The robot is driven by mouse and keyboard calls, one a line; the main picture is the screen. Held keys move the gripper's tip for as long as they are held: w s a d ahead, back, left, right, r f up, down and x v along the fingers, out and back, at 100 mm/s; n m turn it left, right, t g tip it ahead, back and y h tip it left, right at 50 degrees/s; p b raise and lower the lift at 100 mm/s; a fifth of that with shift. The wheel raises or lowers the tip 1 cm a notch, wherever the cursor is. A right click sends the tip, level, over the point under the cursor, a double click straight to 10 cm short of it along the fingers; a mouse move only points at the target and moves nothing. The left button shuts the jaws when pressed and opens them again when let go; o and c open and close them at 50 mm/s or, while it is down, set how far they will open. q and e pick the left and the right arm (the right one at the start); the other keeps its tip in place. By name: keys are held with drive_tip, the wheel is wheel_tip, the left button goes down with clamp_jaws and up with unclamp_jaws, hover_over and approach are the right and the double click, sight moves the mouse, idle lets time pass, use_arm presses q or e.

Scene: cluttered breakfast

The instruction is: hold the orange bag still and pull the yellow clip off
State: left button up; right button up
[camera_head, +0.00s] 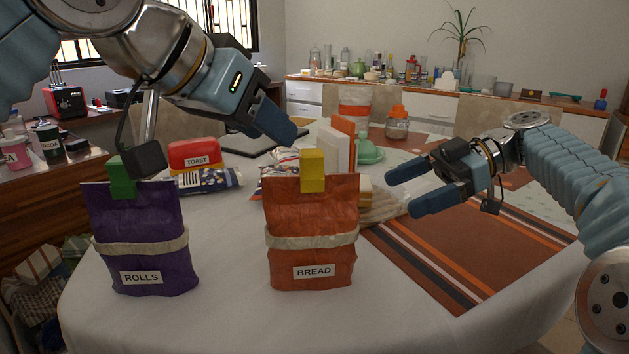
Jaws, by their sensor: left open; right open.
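The orange bag (312,250) labelled BREAD stands upright on the white-covered table. The yellow clip (313,172) sits on its top edge, near the middle. My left gripper (290,130) is above and slightly left of the yellow clip, apart from it; its fingers are seen from the side. My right gripper (398,192) is open and empty to the right of the bag, fingers pointing left towards it, with a gap between. Neither gripper touches the bag or clip.
A purple bag (140,260) labelled ROLLS with a green clip (122,178) stands to the left. Behind are a red TOAST package (195,154), an orange-lidded jar (397,126) and other packets. A striped mat (470,250) lies right. The table front is clear.

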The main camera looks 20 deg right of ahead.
sight(343, 218)
drive_tip(key=x, duration=1.2)
drive_tip(key=shift+c, duration=0.2)
